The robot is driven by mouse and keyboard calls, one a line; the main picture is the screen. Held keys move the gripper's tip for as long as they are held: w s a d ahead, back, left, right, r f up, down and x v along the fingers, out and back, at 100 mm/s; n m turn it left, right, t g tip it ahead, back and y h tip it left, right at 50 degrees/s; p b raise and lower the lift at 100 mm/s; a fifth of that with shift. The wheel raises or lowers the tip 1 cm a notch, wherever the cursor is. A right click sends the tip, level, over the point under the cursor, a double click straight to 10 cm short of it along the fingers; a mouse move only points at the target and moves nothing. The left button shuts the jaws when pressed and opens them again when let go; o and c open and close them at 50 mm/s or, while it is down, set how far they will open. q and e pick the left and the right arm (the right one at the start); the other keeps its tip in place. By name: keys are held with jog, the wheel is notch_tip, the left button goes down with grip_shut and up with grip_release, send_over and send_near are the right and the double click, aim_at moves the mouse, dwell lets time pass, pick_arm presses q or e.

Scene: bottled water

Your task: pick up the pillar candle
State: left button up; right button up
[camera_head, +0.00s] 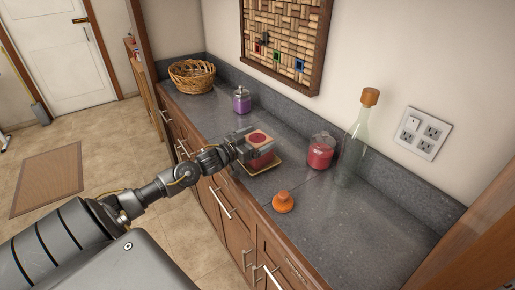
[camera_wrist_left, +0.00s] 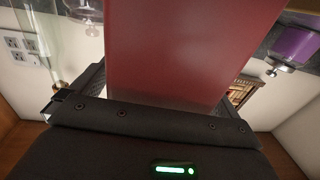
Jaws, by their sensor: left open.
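The pillar candle (camera_head: 262,160) is dark red and stands on a small dish with a yellowish rim (camera_head: 262,171) near the counter's front edge. My left gripper (camera_head: 255,141) is at the candle, with its open jaws around the upper part. The gripper hides much of the candle in the head view. In the left wrist view the candle (camera_wrist_left: 185,50) fills the middle as a large red face, between the two dark fingers of my left gripper (camera_wrist_left: 165,85). I cannot tell whether either finger touches it. My right gripper is not in view.
On the grey counter (camera_head: 365,215) stand a red jar candle (camera_head: 320,154), a corked glass bottle (camera_head: 355,140), a purple jar (camera_head: 242,102) and a wicker basket (camera_head: 190,77). A small orange object (camera_head: 283,202) lies near the front edge. The counter's right part is clear.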

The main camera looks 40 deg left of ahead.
pick_arm(q)
jog(key=shift+w, duration=0.1)
jog(key=c, duration=1.9)
jog(key=shift+c, duration=0.2)
